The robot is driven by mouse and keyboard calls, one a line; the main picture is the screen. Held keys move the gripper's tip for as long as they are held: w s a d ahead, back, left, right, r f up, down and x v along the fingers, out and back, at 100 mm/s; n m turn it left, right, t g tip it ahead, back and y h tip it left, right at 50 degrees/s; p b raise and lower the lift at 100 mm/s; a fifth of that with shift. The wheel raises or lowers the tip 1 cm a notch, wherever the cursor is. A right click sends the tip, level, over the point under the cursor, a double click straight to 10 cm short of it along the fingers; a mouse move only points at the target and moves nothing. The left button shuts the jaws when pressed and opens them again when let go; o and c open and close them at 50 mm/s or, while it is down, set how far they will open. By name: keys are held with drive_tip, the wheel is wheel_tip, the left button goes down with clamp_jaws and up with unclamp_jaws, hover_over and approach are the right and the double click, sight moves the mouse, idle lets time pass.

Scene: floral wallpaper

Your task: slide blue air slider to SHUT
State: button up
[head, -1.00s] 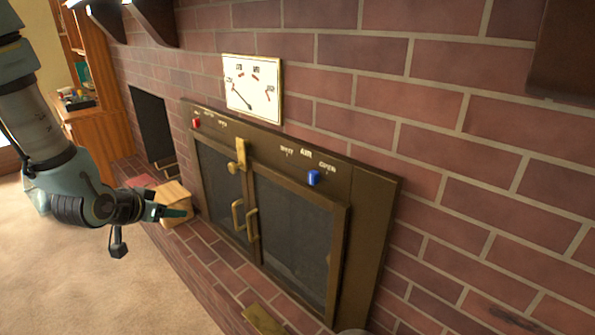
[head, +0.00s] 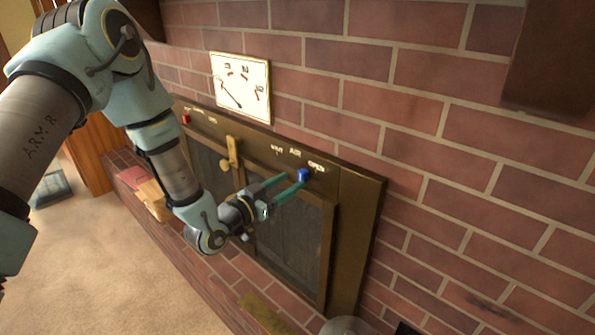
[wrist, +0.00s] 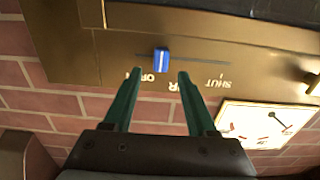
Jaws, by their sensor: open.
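The blue air slider (head: 304,175) is a small blue knob on the brass top panel of the fireplace, below the lettering AIR and nearer OPEN than SHUT. In the wrist view, which is upside down, the blue slider (wrist: 161,60) sits on a thin slot. OPEN is at its left there and SHUT (wrist: 215,84) to the right. My gripper (head: 294,181) is open, its two green fingers reaching to the panel. In the wrist view my gripper (wrist: 158,74) has one fingertip on each side of the knob. I cannot tell whether either touches it.
A red knob (head: 186,119) is at the panel's left end. A brass latch (head: 231,153) stands up between the dark doors. A framed gauge (head: 240,86) hangs on the brick wall above the panel. The brick hearth lies below.

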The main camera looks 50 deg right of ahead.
sight(300, 175)
drive_tip(key=shift+s+d+p, duration=0.1)
drive_tip(key=shift+d+p, duration=0.4)
drive_tip(key=shift+d, duration=1.5)
drive_tip(key=shift+c, duration=0.3)
clamp_jaws()
